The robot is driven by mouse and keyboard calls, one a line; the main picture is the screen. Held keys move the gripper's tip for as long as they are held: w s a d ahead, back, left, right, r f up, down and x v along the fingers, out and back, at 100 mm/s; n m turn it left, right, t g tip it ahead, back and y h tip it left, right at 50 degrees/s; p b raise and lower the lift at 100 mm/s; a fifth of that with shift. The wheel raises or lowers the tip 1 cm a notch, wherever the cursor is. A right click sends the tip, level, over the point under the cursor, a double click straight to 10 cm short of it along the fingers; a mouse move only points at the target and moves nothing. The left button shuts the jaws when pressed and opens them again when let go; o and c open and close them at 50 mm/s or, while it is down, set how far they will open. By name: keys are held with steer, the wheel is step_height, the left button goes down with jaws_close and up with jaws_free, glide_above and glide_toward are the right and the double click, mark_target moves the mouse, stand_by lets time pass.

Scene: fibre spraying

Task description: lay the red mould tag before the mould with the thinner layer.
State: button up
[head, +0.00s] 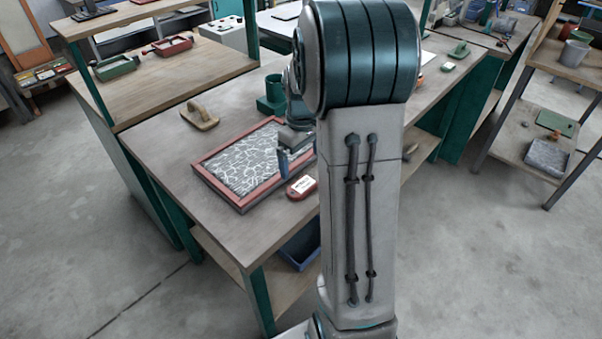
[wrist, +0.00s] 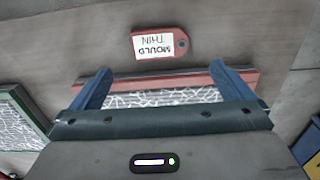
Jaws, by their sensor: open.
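The red mould tag (head: 301,187) lies flat on the bench, a small gap from the near right side of the red-framed mould (head: 201,171). Its white label reads "MOULD THIN" upside down in the wrist view (wrist: 160,45). The red-framed mould holds white strands over a dark bed; its rim also shows in the wrist view (wrist: 185,80). A green-framed mould (wrist: 37,118) with white strands shows partly at the left there. I cannot compare the layers well. My gripper (wrist: 161,69) is open and empty above the red rim, its fingers apart from the tag.
A tan-handled float (head: 200,117) and a green holder (head: 272,97) stand behind the red-framed mould. A blue bin (head: 300,247) sits on the lower shelf. The bench's left front is clear. My arm hides part of the bench in the head view.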

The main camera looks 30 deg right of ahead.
steer(key=s+a+r+m+t, duration=0.1)
steer(key=s+a+r+m, duration=0.1)
steer(key=s+a+r, duration=0.6)
steer(key=s+a+m+t, duration=0.2)
steer(key=s+a, duration=0.4)
steer(key=s, duration=0.5)
steer(key=shift+s, duration=0.25)
